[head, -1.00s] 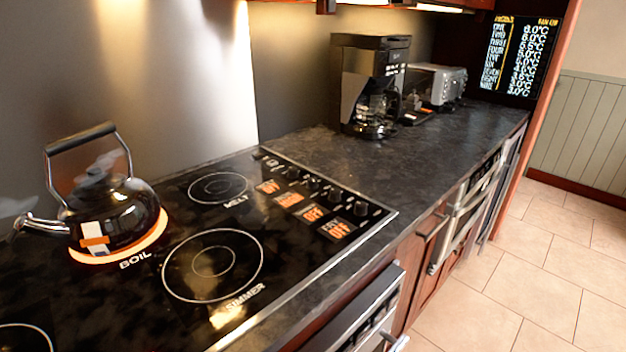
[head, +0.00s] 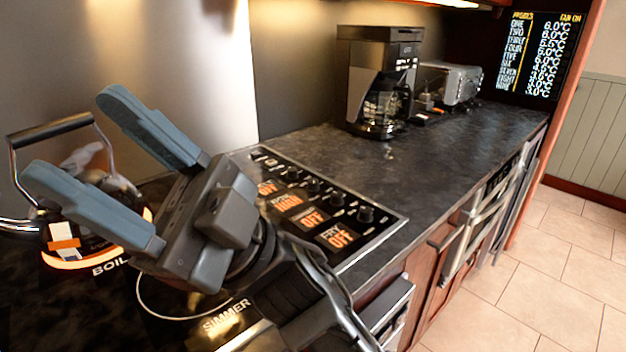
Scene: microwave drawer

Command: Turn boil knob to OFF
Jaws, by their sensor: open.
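The control panel (head: 305,205) on the cooktop has a row of dark knobs along its right edge, including one knob (head: 314,186) near the middle. I cannot tell for sure which knob is the boil knob. The BOIL burner (head: 85,262) glows orange under a black kettle (head: 105,213). My gripper (head: 74,139) is open and empty, fingers pointing up and left. It is in front of the kettle in the picture and hides part of it, left of the knobs.
A coffee maker (head: 379,80) and a toaster (head: 452,82) stand at the back of the dark counter (head: 440,150). The counter right of the knobs is clear. A metal backsplash rises behind the cooktop. Drawers and handles line the counter front, above a tiled floor (head: 520,280).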

